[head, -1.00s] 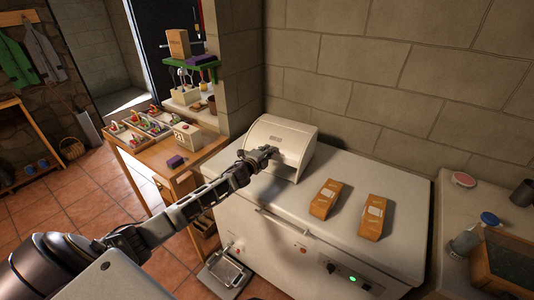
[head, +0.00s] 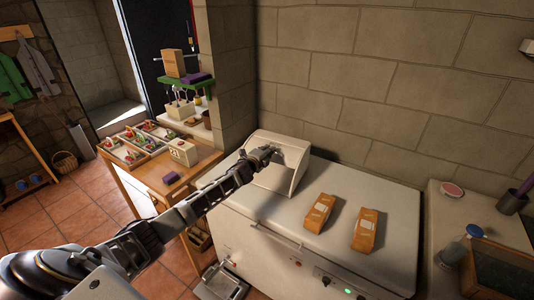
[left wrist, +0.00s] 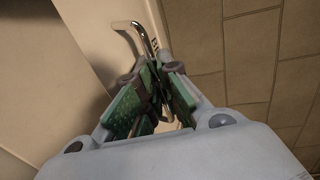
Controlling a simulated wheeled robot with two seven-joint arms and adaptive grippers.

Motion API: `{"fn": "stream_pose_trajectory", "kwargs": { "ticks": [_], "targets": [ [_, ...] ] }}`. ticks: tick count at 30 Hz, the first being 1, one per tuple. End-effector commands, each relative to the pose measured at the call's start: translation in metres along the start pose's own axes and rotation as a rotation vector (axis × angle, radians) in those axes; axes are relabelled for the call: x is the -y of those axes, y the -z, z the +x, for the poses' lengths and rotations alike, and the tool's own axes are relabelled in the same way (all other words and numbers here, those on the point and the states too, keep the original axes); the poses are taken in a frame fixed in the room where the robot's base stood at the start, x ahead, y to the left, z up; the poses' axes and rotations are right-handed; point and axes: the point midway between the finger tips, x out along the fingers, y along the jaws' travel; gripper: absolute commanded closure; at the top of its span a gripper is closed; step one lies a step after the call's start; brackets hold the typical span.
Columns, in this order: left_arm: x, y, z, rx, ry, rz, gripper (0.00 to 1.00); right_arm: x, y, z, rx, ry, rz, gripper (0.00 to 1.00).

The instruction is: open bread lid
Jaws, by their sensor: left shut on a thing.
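The cream bread bin (head: 296,183) stands at the back left of the white chest freezer, against the stone wall. Its lid (head: 294,146) appears partly raised, with the lower front looking recessed; how far it is open is hard to tell. My left gripper (head: 268,153) is at the upper front of the bin. In the left wrist view, the shiny metal lid handle (left wrist: 143,34) runs down between the green-padded fingers (left wrist: 154,98), which are shut on it. My right gripper is not in view.
Two orange-brown packets (head: 319,213) lie on the white chest freezer (head: 262,222) right of the bin. A wooden table (head: 150,172) with a sectioned tray stands to the left. A side counter (head: 449,213) holds a jar and a dark container.

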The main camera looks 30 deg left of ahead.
Motion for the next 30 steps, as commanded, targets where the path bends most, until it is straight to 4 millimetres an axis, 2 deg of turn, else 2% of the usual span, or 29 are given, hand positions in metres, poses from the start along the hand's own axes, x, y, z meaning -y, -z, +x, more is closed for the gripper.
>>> {"fn": "stream_pose_trajectory", "kwargs": {
  "ticks": [1,15,30],
  "targets": [
    [0.005,0.0,0.002,0.001,0.003,0.0,1.0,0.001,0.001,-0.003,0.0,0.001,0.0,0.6],
    [0.014,0.0,0.016,0.0,0.002,0.0,1.0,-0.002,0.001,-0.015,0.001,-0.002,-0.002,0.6],
    [0.023,-0.001,0.031,0.001,-0.087,0.002,1.0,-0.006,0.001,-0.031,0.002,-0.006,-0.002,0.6]
  ]
}}
